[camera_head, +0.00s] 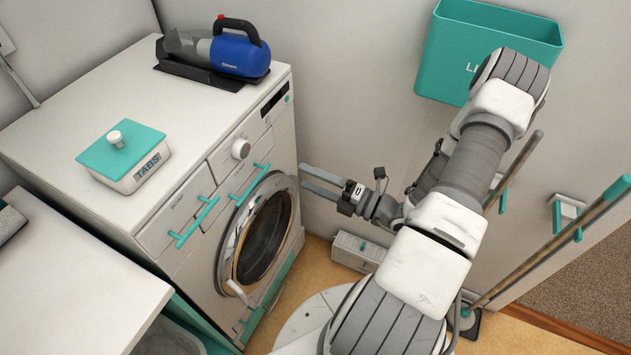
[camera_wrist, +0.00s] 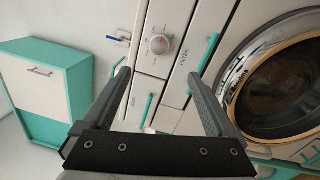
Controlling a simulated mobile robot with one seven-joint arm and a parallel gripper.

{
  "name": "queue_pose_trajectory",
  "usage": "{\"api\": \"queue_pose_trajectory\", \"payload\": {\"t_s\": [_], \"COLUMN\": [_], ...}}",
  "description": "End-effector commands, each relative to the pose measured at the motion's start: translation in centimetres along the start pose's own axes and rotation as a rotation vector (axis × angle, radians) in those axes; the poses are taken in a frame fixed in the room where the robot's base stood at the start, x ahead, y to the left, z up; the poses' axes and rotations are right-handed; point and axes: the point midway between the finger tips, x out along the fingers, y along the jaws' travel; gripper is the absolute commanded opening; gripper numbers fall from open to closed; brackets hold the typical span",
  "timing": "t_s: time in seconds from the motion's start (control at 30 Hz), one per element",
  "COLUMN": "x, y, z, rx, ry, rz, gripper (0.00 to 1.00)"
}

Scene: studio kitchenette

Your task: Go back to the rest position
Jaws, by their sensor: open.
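My gripper (camera_head: 321,181) is open and empty in the head view, to the right of the washing machine (camera_head: 100,95) and near its front. My arm reaches in from the lower right, bent at the elbow. In the wrist view my gripper (camera_wrist: 162,88) shows two spread fingers with nothing between them. Beyond them are the washing machine's knob (camera_wrist: 159,44), a drawer marked FILTER and the round door (camera_wrist: 275,85). I cannot tell whether a fingertip touches the machine's front.
A TABS box (camera_head: 125,157) and a blue handheld vacuum (camera_head: 238,54) sit on the washing machine. A teal bin (camera_head: 440,50) hangs on the wall behind my arm. A broom (camera_head: 560,245) leans at the right. A white counter (camera_head: 75,285) stands at lower left.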

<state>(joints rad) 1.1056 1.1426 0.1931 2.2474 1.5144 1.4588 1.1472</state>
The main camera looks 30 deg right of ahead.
Motion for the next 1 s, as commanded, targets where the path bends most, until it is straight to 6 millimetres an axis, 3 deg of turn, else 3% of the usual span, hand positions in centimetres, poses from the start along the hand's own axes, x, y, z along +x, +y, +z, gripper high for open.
{"api": "queue_pose_trajectory", "payload": {"t_s": [0.2,0.73,0.87,1.0], "x": [-1.0,-0.9,-0.7,-1.4], "y": [0.0,0.1,0.2,0.0], "z": [-0.1,-0.3,-1.9,-4.8], "rx": [0.001,-0.018,-0.136,-0.389], "ry": [0.001,0.026,0.174,0.478], "rz": [0.0,-0.005,-0.037,-0.095], "gripper": [0.92,0.92,0.92,0.92]}}
